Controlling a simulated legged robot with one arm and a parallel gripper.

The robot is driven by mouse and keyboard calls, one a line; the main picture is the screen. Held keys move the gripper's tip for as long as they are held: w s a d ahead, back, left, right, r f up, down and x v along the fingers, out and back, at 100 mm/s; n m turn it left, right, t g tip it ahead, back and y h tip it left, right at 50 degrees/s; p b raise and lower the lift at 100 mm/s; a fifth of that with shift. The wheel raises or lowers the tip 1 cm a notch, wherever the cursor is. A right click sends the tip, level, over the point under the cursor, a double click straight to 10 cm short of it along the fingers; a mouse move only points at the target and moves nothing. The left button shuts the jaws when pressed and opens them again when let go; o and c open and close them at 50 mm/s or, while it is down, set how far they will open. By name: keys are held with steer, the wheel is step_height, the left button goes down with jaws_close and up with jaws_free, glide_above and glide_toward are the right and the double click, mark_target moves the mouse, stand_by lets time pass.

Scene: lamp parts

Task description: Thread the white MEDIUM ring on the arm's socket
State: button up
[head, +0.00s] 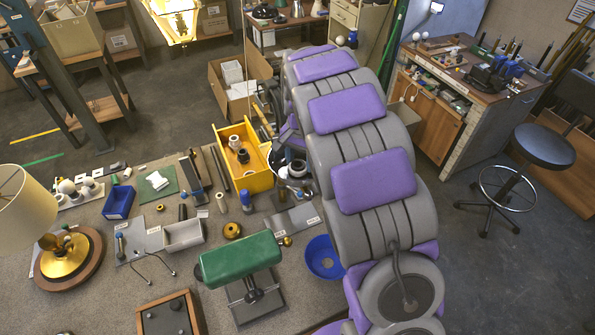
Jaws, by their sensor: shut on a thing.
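My gripper (291,172) is partly hidden behind my own large purple and grey arm links, just right of the yellow bin. It is shut, and pale, ring-like shapes show among its dark parts; a white ring (283,173) seems to be there, but its outline is small and unclear. I cannot tell which part is the arm's socket, or whether the ring touches it. A brass lamp base (62,256) on a round wooden foot stands at the left. A lamp with a green shade (240,258) stands at the front middle.
The yellow bin (262,181) holds dark and pale rings. A blue bin (118,202), a white box (184,235), a blue bowl (323,257) and a wooden tray (171,316) stand around the bench. Curved rods and small parts crowd the left. My arm blocks the right.

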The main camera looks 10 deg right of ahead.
steer(key=o, duration=0.4)
steer(key=c, duration=0.7)
steer(key=shift+o, duration=0.2)
steer(key=shift+s+f, duration=0.1)
steer(key=shift+f, duration=0.1)
steer(key=m, duration=0.1)
steer(key=m+p, duration=0.2)
steer(key=m, duration=0.1)
steer(key=shift+s+d, duration=0.15)
steer(key=shift+s, duration=0.1)
steer(key=shift+s+f+m+p, duration=0.1)
steer(key=shift+s+m+p, duration=0.1)
steer(key=shift+m+p, duration=0.95)
steer(key=shift+m+b, duration=0.35)
steer(key=shift+b, duration=0.05)
